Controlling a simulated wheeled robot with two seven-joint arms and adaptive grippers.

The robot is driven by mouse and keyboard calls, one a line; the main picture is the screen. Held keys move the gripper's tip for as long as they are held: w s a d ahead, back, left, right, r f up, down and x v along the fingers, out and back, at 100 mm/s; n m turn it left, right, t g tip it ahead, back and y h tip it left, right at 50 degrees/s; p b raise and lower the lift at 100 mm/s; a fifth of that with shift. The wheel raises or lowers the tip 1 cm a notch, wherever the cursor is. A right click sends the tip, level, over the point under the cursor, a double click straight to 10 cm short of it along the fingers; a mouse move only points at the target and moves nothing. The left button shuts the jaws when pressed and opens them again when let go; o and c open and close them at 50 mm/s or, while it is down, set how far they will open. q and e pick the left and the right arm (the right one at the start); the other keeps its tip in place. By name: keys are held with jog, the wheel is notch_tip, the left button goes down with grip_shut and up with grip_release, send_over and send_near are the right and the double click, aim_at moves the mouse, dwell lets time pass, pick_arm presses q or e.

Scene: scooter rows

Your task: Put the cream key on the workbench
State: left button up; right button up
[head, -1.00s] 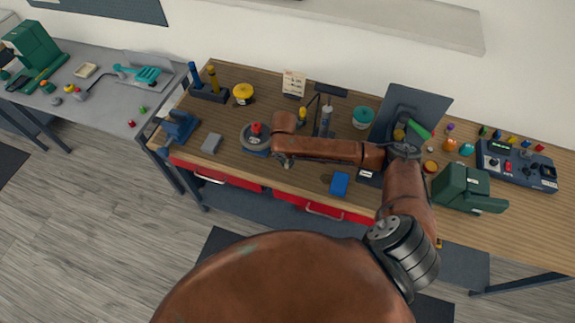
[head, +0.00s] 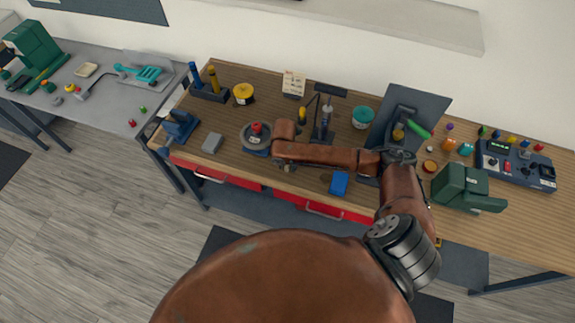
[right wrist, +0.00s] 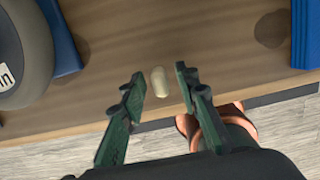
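The cream key (right wrist: 159,82) is a small rounded pale piece over the wooden top near its front edge in the right wrist view. My right gripper (right wrist: 160,80) has its two dark green fingers spread, one on each side of the key, with gaps showing; I cannot tell how high the tips are above the wood. In the head view the right gripper (head: 288,167) is mostly hidden below my arm, at the front edge of the workbench (head: 230,115). My left gripper is not in view.
A grey round base (head: 253,138) with a red knob stands left of the gripper. A blue block (head: 339,183) lies to its right and a grey block (head: 212,143) farther left. Red drawers (head: 338,211) sit below the front edge. A lamp-like stand (head: 322,125) stands behind.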

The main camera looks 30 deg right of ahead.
aim_at(286, 168)
jog(key=shift+r, duration=0.1)
notch_tip(286, 168, up, 12)
jog(key=a, duration=0.1)
jog(key=shift+s+b, duration=0.4)
jog(key=shift+s, duration=0.05)
